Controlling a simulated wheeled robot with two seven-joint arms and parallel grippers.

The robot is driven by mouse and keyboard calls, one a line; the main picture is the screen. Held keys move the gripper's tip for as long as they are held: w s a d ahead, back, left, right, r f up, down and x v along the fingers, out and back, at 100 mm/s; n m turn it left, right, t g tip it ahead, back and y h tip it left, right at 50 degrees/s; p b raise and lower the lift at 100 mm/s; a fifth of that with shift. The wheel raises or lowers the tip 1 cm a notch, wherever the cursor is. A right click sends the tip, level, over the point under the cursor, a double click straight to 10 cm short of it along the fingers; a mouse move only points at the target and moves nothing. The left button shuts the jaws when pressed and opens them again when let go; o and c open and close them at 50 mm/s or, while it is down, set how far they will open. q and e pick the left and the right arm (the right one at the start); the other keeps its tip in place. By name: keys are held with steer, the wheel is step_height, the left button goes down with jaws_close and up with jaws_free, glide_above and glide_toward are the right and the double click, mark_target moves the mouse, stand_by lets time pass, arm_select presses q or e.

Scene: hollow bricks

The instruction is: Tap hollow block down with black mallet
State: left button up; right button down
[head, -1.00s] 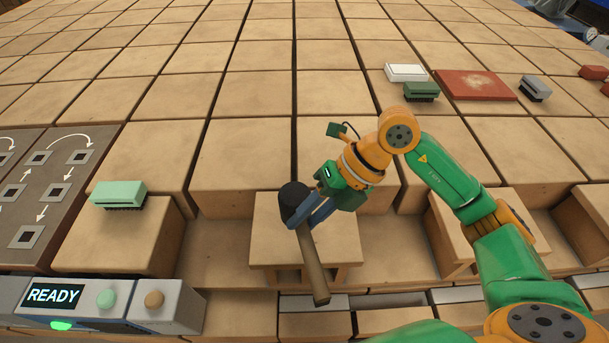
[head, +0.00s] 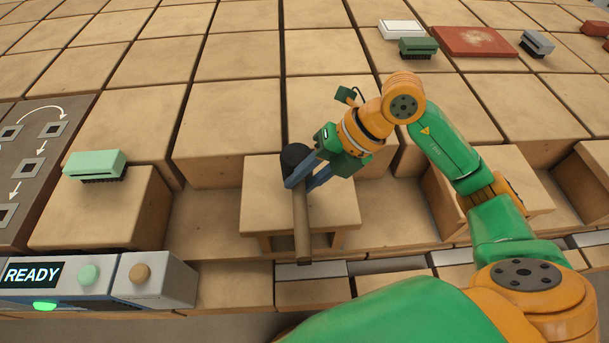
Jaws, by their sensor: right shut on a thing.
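My right gripper (head: 305,182) is shut on the handle of the black mallet (head: 302,222). The mallet's dark head (head: 296,157) points away from me and its wooden handle points toward me. The mallet shows over the top of a hollow block (head: 345,212), which sits in a gap in the front row with an open hollow in its front side. I cannot tell whether the mallet touches the block. My left gripper is not in view.
Large tan blocks fill the area behind. A pale green brush (head: 95,165) lies on a block at left. A control box (head: 150,280) reading READY stands front left. White and green brushes (head: 418,47) and a red slab (head: 475,41) lie at the back right.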

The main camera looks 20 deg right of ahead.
steer(key=shift+f, duration=0.1)
steer(key=shift+f+b, duration=1.25)
steer(key=shift+r+p, duration=1.15)
steer(key=shift+r, duration=0.1)
steer(key=shift+f, duration=0.1)
steer(key=shift+f+b, duration=1.45)
steer(key=shift+f, duration=0.05)
steer(key=shift+r, duration=0.15)
steer(key=shift+r+p, duration=1.25)
